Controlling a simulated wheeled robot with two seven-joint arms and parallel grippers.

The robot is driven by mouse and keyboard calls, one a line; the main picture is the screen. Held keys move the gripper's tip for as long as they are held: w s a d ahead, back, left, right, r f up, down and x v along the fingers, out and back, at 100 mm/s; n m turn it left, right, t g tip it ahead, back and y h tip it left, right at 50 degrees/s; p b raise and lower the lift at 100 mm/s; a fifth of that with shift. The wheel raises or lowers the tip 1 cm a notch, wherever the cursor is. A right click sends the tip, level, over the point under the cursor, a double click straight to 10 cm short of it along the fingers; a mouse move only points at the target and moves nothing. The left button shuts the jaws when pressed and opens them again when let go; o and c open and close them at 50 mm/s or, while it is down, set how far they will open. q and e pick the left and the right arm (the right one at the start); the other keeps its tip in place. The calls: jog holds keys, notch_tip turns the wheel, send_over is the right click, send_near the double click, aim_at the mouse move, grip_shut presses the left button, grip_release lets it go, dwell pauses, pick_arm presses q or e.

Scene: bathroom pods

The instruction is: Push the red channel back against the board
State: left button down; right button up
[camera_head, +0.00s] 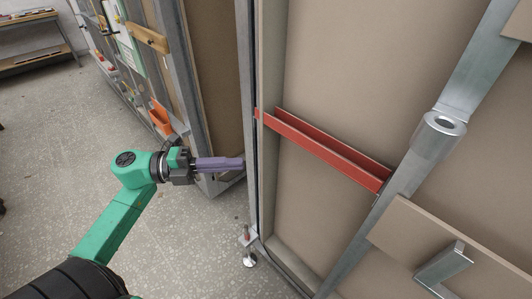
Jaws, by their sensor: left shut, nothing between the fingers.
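The red channel (325,146) is a long rail lying across the beige board (315,75). It slants down from upper left to lower right. A dark gap shows between its front strip and the strip behind, and I cannot tell how far it stands off the board. Its left end meets the upright frame edge, and its right end meets a diagonal metal bar. My left gripper (240,163), with purple fingers on a green arm, is shut and empty. It is left of the frame edge, lower than the channel's left end and apart from it. My right gripper is not in view.
A diagonal metal bar (408,175) with a round collar crosses the right side. A beige panel with a metal handle (443,265) is at lower right. A tool panel with an orange holder (160,116) stands behind my left arm. Speckled floor (185,240) is open at left.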

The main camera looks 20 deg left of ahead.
aim_at(310, 152)
pick_arm(q)
jog(key=p+x, duration=0.1)
jog(key=x, duration=0.3)
jog(key=p+x, duration=0.1)
jog(key=x, duration=0.4)
jog(key=w+r+p+x, duration=0.1)
jog(key=x, duration=0.3)
jog(key=shift+w+a+r+p, duration=0.1)
jog(key=shift+w+a+p, duration=0.1)
jog(key=shift+p, duration=0.1)
jog(key=shift+w, duration=0.2)
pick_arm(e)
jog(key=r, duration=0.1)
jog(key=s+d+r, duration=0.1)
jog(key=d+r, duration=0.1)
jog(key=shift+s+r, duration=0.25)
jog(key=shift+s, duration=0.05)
pick_arm(q)
jog(key=shift+d, duration=0.1)
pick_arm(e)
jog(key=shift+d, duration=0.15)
